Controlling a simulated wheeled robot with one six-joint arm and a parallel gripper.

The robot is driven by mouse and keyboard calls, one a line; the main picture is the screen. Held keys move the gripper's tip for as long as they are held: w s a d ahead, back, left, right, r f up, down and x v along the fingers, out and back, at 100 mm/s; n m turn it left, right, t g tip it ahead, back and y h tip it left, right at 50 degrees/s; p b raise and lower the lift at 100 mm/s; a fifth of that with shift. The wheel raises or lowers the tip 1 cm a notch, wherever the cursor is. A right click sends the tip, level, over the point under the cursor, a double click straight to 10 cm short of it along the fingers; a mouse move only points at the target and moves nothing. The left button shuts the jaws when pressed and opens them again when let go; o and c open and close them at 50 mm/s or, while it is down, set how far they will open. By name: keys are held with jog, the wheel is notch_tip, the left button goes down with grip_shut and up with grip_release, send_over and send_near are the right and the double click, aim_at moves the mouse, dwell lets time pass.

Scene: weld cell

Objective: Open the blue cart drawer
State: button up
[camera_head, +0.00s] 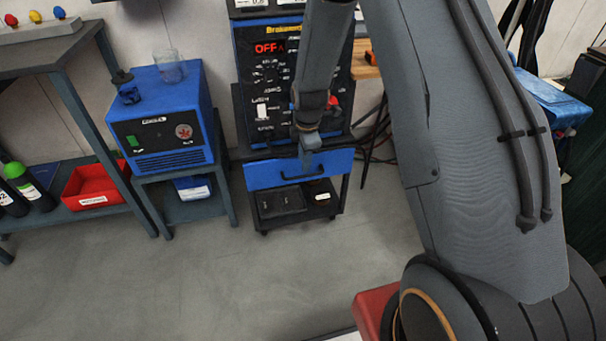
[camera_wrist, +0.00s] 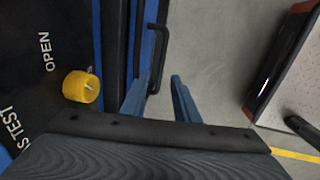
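The blue drawer (camera_head: 265,177) is in the cart under the welding machine, in the head view's upper middle. Its front looks flush or nearly so with the cart. A black bar handle (camera_head: 303,176) runs across the front; it also shows in the wrist view (camera_wrist: 158,58). My gripper (camera_head: 311,158) is over the drawer's upper front, just above the handle in the head view. In the wrist view my gripper's two blue fingers (camera_wrist: 159,84) are apart with nothing held. The handle shows between and beyond their tips, nearer the left finger. Contact cannot be told.
The welding machine (camera_head: 272,75) reads OFF. A blue box unit (camera_head: 165,118) on a stand is to the left, beside a shelf with a red bin (camera_head: 92,187). Black items (camera_head: 281,203) lie on the cart's lower shelf. A yellow knob (camera_wrist: 82,87) is left of my fingers. The floor in front is clear.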

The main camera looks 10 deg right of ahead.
notch_tip(320, 180, down, 6)
jog(key=w, duration=0.1)
jog(key=shift+f+b, duration=0.2)
jog(key=shift+b, duration=0.25)
grip_shut()
